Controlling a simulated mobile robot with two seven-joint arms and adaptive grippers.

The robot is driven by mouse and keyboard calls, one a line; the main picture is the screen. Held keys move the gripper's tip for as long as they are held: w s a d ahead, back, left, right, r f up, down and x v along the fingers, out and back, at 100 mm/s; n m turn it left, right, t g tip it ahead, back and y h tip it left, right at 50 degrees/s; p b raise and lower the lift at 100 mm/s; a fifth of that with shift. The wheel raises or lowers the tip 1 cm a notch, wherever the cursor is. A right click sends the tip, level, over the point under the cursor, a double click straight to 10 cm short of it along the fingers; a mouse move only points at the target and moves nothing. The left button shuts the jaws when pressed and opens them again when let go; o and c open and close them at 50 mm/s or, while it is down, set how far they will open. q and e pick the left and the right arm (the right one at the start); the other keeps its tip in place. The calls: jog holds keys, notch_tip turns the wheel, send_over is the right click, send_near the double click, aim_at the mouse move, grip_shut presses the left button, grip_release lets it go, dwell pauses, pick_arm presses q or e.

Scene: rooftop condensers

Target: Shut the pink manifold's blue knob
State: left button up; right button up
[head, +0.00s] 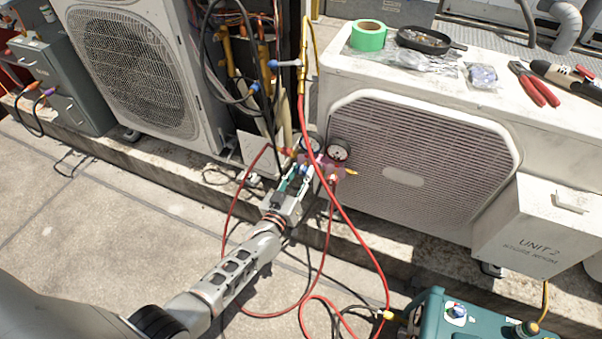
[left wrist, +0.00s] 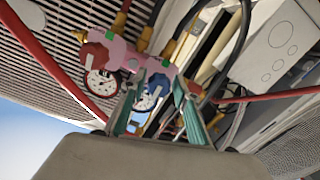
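The pink manifold (head: 325,166) hangs in front of the gap between the two condensers, with two dark-rimmed gauges on top. In the left wrist view the manifold (left wrist: 122,48) runs across the top, with a red knob (left wrist: 94,56) by the red gauge (left wrist: 101,83). The blue knob (left wrist: 158,80) is by the blue gauge (left wrist: 147,98). My left gripper (head: 296,180) is at the manifold's left part. Its teal fingers (left wrist: 157,84) are apart, one on each side of the blue knob; I cannot tell whether they touch it. My right gripper is out of view.
A red hose (head: 346,215) and a yellow hose hang around the manifold. A white condenser (head: 420,165) stands right, with green tape (head: 368,36), a pan and pliers on top. Another condenser (head: 135,75) stands left. A teal machine (head: 470,322) is at bottom right.

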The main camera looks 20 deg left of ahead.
pick_arm(q)
jog(key=shift+r, duration=0.1)
dwell(0.3)
notch_tip(320, 180, up, 10)
jog(key=shift+f, duration=0.1)
dwell(0.5)
